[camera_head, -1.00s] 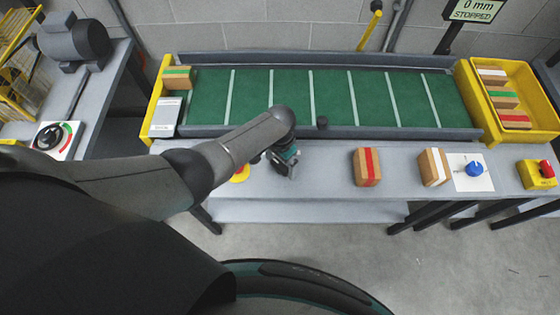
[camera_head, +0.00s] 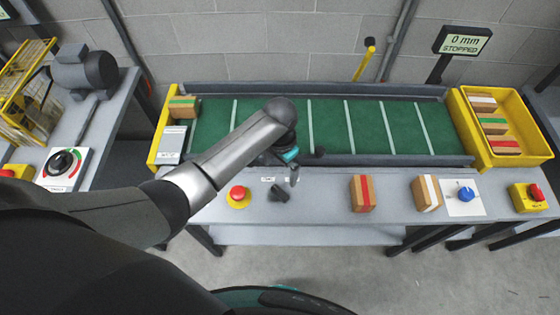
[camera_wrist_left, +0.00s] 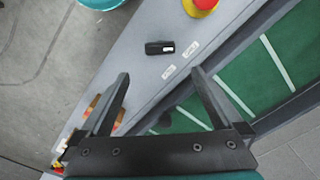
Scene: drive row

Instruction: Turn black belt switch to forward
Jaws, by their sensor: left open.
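The black belt switch (camera_head: 279,194) is a knob on the front ledge of the conveyor, right of a red stop button (camera_head: 238,194). In the left wrist view the switch (camera_wrist_left: 158,47) has a white mark at one end, toward the label (camera_wrist_left: 191,48) nearer the red button. Another label (camera_wrist_left: 168,72) sits beside it; their text is too small to read. My left gripper (camera_head: 279,172) is above the ledge near the switch. In the left wrist view its fingers (camera_wrist_left: 158,76) are apart, with nothing between them and the switch beyond the tips. My right gripper is not in view.
Red-striped (camera_head: 362,194) and white-striped (camera_head: 426,194) boxes stand on the ledge, right of the switch. Further right are a blue knob (camera_head: 466,194) and another red button (camera_head: 538,192). The green belt (camera_head: 335,125) lies behind; the display (camera_head: 462,41) reads 0 mm STOPPED.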

